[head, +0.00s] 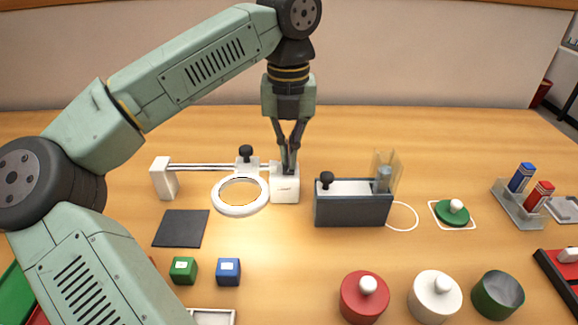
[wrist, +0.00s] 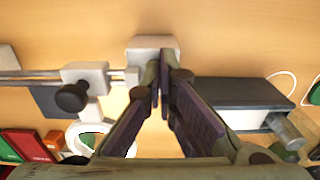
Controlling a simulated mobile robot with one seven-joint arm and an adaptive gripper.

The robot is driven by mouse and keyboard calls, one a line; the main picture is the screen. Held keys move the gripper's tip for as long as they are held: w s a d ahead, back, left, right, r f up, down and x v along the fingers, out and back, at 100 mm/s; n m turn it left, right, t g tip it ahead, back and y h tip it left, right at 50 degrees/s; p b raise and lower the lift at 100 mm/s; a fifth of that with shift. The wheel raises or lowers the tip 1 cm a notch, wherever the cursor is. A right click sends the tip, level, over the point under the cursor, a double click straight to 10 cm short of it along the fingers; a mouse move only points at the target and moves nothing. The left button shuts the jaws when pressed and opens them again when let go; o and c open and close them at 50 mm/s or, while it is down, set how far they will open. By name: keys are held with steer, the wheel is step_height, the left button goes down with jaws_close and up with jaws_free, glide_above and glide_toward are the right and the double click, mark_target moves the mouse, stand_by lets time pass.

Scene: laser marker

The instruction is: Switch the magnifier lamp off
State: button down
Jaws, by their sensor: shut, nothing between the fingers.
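The magnifier lamp's white ring (head: 240,209) hangs from a carriage with a black knob on a double rail between two white blocks. The tabletop in front of the ring glows brightly. My gripper (head: 289,168) is shut and empty, pointing down at the right white block (head: 287,188). Its fingertips overlap the block's top; I cannot tell whether they touch it. In the wrist view my gripper (wrist: 160,88) covers part of the same block (wrist: 152,44), and the ring (wrist: 74,134) is at lower left. I cannot make out a switch; the fingers may hide it.
A dark grey box (head: 352,211) with a black knob and clear guard stands close right of the block. A dark square plate (head: 181,229) lies front left. Green (head: 183,271) and blue (head: 228,272) cubes and round-knobbed red (head: 364,299) and white (head: 435,297) pieces stand nearer.

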steer(key=shift+r+p, duration=2.6)
steer(key=shift+r, duration=0.85)
steer(key=shift+s+f, duration=0.1)
steer(key=shift+f, duration=0.05)
